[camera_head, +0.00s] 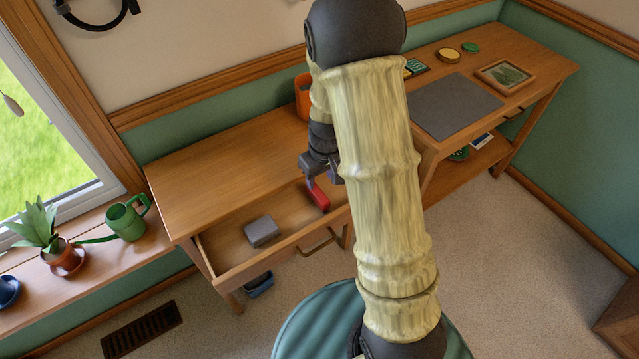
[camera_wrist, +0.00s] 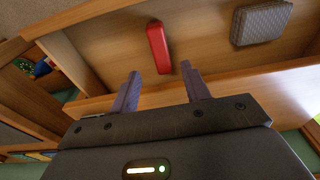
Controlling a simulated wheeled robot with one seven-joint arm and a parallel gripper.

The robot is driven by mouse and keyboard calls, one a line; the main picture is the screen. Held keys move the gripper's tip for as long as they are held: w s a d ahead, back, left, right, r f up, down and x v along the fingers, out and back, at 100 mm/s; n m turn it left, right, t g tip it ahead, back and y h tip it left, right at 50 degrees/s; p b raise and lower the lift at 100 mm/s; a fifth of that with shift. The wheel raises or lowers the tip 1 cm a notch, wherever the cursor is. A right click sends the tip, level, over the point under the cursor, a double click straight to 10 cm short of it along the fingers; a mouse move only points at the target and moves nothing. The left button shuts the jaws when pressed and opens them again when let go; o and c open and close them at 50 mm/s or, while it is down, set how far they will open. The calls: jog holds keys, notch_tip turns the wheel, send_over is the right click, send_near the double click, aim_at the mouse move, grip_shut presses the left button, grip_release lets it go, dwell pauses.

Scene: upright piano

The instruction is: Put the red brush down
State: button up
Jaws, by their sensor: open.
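The red brush (camera_head: 318,198) lies in the open drawer (camera_head: 222,245) of the wooden desk, near the drawer's right side. In the wrist view the red brush (camera_wrist: 159,47) rests on the drawer floor, just beyond the fingertips. My gripper (camera_head: 322,172) is over the drawer, close to the brush. In the wrist view my gripper (camera_wrist: 160,72) has its two fingers apart with nothing between them. The brush appears clear of both fingers. My arm hides part of the desk behind it.
A grey block (camera_head: 261,231) lies in the same drawer, left of the brush; it also shows in the wrist view (camera_wrist: 262,22). The desk top (camera_head: 215,150) at left is bare. An orange cup (camera_head: 303,97) stands behind my arm. A green watering can (camera_head: 127,219) stands on the sill.

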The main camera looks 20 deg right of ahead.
jog(key=shift+s+r, duration=0.15)
jog(key=shift+r, duration=1.05)
jog(key=s+r+m, duration=0.1)
jog(key=s+r, duration=0.3)
jog(key=s, duration=0.2)
jog(key=s+r+m+t, duration=0.1)
jog(key=s+r+m, duration=0.1)
jog(key=s+r, duration=0.3)
jog(key=s, duration=0.2)
jog(key=shift+s+m, duration=0.3)
jog(key=shift+a, duration=0.1)
